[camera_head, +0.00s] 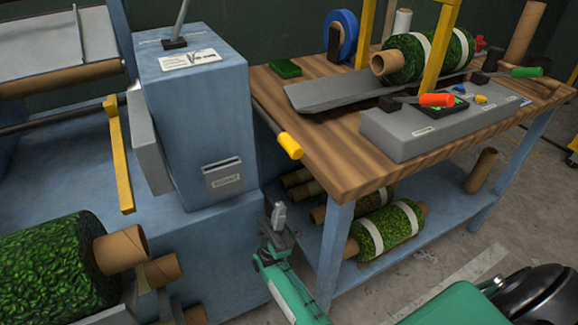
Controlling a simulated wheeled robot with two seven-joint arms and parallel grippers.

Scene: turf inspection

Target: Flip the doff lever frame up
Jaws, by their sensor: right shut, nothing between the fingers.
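A lever with a dark rod and a yellow grip (290,145) sticks out from the right side of the blue machine housing (200,110) and slopes down to the right, its grip close to the workbench edge. It looks like the doff lever. A yellow bar (119,160) hangs on the roller side of the machine; I cannot tell whether it belongs to the same frame. My right gripper (278,214) is shut and empty, below the yellow grip and apart from it, beside the housing's lower right corner. My left gripper is not in view.
The wooden workbench (335,165) holds a turf roll (412,58), a grey panel block (425,128) and tools. Its lower shelf (405,245) carries another turf roll (387,229) and cardboard tubes. A large turf roll (55,265) lies at lower left. Bare floor shows at right.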

